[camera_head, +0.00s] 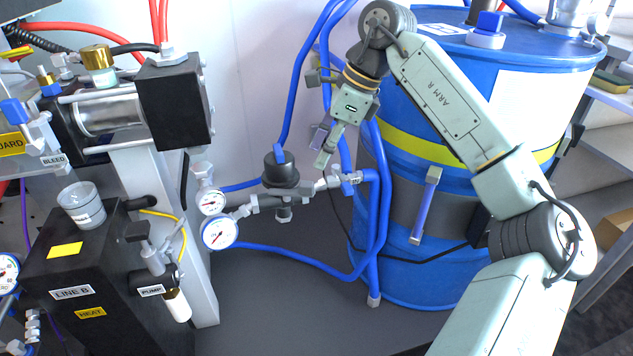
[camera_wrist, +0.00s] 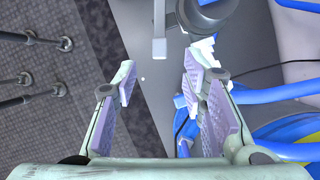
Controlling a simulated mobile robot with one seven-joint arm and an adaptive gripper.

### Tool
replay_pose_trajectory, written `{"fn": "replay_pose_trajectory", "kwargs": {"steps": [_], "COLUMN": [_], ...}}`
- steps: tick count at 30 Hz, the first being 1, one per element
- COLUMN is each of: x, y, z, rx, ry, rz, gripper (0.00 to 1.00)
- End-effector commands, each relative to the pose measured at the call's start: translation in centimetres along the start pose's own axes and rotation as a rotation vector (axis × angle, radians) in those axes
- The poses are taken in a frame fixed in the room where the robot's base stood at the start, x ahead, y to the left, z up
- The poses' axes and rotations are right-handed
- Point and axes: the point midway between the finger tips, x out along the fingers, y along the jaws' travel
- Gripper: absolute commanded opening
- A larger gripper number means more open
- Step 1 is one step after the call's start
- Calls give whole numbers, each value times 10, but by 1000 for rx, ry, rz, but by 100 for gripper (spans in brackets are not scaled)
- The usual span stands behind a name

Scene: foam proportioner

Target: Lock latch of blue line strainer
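In the wrist view my gripper (camera_wrist: 162,82) is open and empty. A dark round part (camera_wrist: 207,12) and a light grey bar (camera_wrist: 159,30) show beyond the fingertips, at the top.
Blue hoses (camera_head: 381,235) run right of the strainer, close to my gripper. A big blue drum (camera_head: 430,275) stands behind my arm. Two gauges (camera_head: 219,232) are at the strainer's left, beside the pump stand (camera_head: 190,240).

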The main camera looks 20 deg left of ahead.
Motion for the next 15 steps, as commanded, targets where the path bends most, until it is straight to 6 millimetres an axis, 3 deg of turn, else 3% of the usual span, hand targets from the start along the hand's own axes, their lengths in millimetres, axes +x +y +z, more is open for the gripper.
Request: {"fn": "replay_pose_trajectory", "kwargs": {"steps": [9, 15], "x": [60, 78], "y": [1, 0], "z": [0, 0], "rx": [-1, 0], "ry": [-1, -1], "rz": [2, 0], "gripper": [38, 38]}}
